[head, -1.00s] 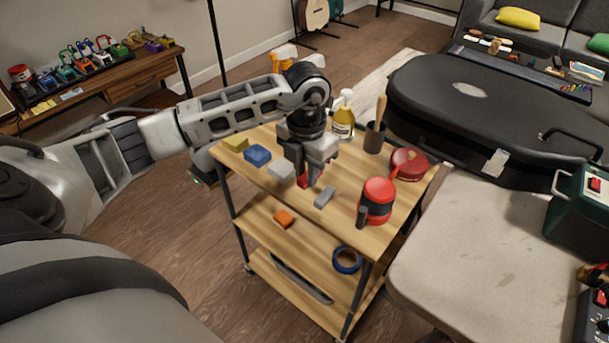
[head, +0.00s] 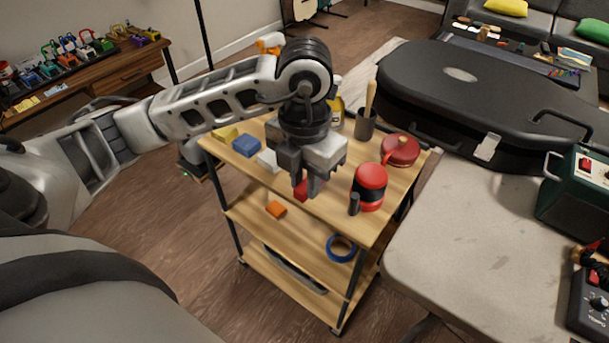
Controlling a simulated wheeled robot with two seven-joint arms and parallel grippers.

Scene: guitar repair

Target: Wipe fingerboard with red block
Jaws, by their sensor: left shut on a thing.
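My left gripper (head: 305,188) is over the top shelf of the wooden cart, pointing down. It is shut on a red block (head: 301,190), which shows only in part between the fingers. The block appears held above the cart top, though the fingers hide most of it. No fingerboard can be made out. My right gripper is not in view.
On the cart (head: 340,222) are a blue block (head: 246,147), a pale block (head: 268,161), a red-and-black container (head: 369,187), a round red case (head: 400,150) and a dark cup (head: 366,125). A pale table (head: 460,230) and black guitar case (head: 470,95) lie right.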

